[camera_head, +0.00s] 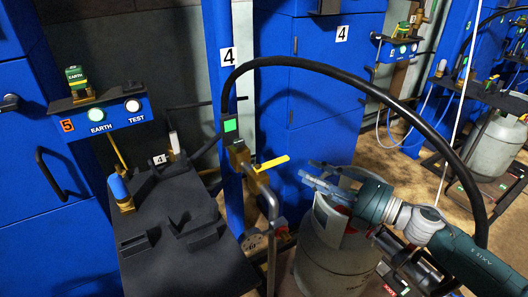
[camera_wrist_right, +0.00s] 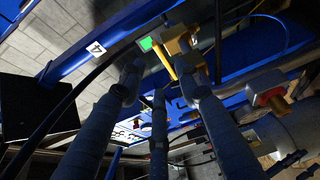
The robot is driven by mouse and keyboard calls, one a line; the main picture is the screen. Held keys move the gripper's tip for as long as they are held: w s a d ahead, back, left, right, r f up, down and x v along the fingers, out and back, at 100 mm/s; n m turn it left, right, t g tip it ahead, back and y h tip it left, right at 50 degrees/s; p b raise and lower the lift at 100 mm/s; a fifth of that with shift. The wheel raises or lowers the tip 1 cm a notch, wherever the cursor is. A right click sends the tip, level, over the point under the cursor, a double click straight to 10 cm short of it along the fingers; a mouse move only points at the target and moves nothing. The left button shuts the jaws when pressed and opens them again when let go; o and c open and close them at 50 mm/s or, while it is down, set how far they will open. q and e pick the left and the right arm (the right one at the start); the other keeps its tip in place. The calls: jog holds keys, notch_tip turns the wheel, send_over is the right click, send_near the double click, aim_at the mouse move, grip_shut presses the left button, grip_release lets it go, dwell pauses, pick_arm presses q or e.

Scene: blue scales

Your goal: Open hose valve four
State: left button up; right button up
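The hose valve has a brass body (camera_head: 240,156) and a yellow lever (camera_head: 271,163). It sits on the blue post (camera_head: 228,105) marked with a number 4, and the lever points right and slightly up. In the right wrist view the yellow lever (camera_wrist_right: 168,64) shows beyond the fingertips, in the gap between them. My right gripper (camera_head: 311,177) is open and empty, to the right of and slightly below the lever, with a visible gap to it. In the right wrist view its fingers (camera_wrist_right: 163,80) are spread apart. My left gripper is not in view.
A thick black hose (camera_head: 350,72) arches from the post over my right arm. A grey gas cylinder (camera_head: 330,255) stands below my gripper. A dark scale platform (camera_head: 180,250) and a control box marked 5 (camera_head: 103,118) are at the left.

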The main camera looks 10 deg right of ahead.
aim_at(282, 161)
jog(key=x, duration=1)
jog(key=shift+w+a, duration=0.15)
jog(key=shift+w, duration=0.1)
grip_shut()
